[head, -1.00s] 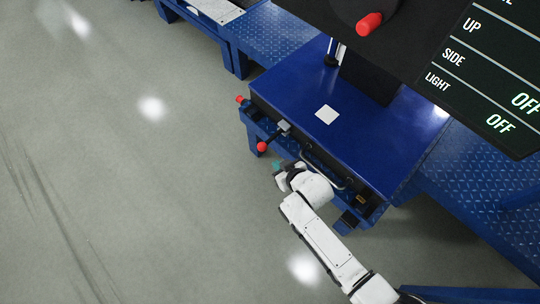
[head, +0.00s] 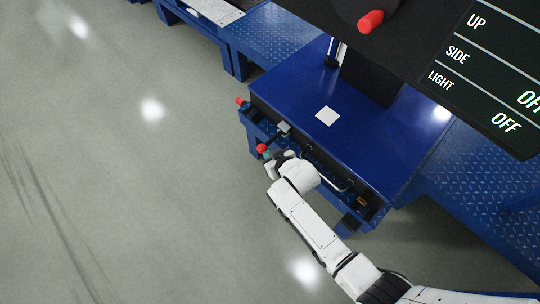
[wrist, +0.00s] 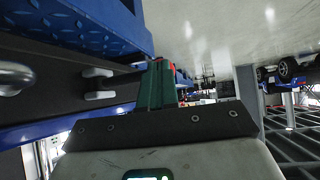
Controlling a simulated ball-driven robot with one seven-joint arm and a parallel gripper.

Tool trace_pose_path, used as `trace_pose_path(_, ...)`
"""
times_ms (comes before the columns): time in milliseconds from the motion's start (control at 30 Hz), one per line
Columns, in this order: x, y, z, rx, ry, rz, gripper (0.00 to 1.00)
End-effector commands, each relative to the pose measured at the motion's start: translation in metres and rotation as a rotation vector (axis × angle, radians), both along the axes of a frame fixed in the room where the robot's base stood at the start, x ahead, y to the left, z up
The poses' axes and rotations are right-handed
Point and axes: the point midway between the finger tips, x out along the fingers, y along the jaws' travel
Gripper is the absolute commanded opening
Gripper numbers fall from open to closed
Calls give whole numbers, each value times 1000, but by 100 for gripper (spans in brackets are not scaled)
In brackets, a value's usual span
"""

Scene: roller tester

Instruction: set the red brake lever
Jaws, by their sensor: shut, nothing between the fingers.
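A lever with a red ball knob (head: 262,148) stands out from the front of the blue machine, near its left end. A second red knob (head: 240,101) shows at the machine's left corner. No label shows which is the brake lever. My gripper (head: 267,154) is right at the nearer red knob, just below and to its right; I cannot tell if they touch. In the wrist view its green fingers (wrist: 157,86) are shut together with nothing between them. A sliver of red shows behind them there, and the fingers hide most of it.
The blue cabinet top (head: 290,85) carries a white square (head: 326,116). A silver bar handle (head: 328,178) runs along its front, close to my wrist. A dark panel with a red handle (head: 370,21) hangs at the upper right. The grey floor (head: 110,200) at left is clear.

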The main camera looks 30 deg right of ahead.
Motion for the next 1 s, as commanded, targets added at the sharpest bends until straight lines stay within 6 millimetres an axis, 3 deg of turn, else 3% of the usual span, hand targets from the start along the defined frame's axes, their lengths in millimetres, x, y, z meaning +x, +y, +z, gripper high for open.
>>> trace_pose_path(367,22,16,-3,0,-1,3,0)
trace_pose_path(1000,87,29,-2,2,-1,0,0)
